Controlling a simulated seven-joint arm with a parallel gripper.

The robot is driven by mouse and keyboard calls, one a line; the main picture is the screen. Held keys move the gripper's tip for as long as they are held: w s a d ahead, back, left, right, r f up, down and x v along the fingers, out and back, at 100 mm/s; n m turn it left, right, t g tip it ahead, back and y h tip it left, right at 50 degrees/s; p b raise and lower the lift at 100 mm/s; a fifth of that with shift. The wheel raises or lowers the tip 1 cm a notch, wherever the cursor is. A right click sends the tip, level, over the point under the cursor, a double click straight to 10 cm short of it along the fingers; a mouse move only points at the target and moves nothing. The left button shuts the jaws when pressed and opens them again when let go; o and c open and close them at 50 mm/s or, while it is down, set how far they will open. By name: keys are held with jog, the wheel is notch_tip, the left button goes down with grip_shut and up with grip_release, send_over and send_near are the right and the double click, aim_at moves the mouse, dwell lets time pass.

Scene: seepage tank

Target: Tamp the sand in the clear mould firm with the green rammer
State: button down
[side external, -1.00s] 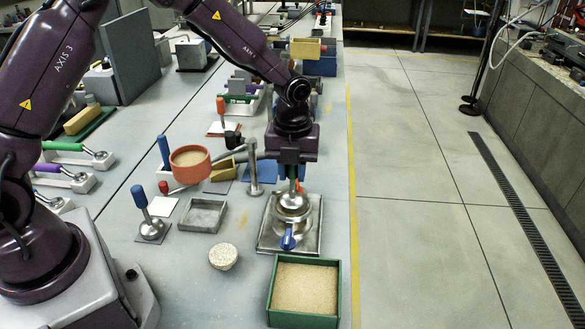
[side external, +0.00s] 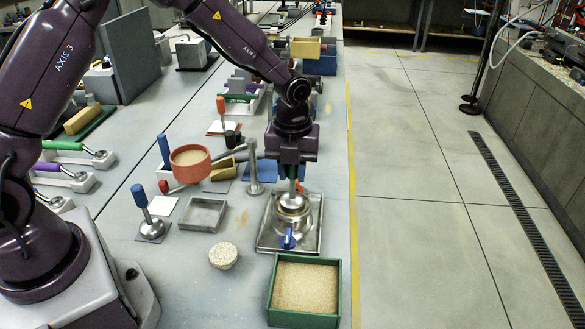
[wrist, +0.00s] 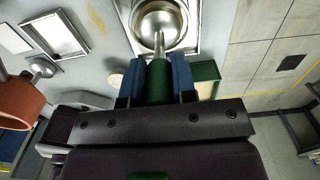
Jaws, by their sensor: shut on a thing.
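My gripper (side external: 290,173) is shut on the green rammer (wrist: 158,82), with its blue fingers on either side of the handle. The rammer points down, and its metal shaft reaches over the round mould (side external: 293,222). In the wrist view the mould (wrist: 160,27) is a round, bright rim around the rammer's lower end. I cannot tell whether the rammer's foot touches the sand.
The mould stands on a metal tray (side external: 264,240) with a blue lever (side external: 288,240) in front. A green-walled sand box (side external: 337,300) is nearest the camera. An orange bowl of sand (side external: 190,170), a grey square tray (side external: 203,215) and a blue-handled tool (side external: 141,198) stand to the left.

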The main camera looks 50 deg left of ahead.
jog(key=shift+r, duration=2.65)
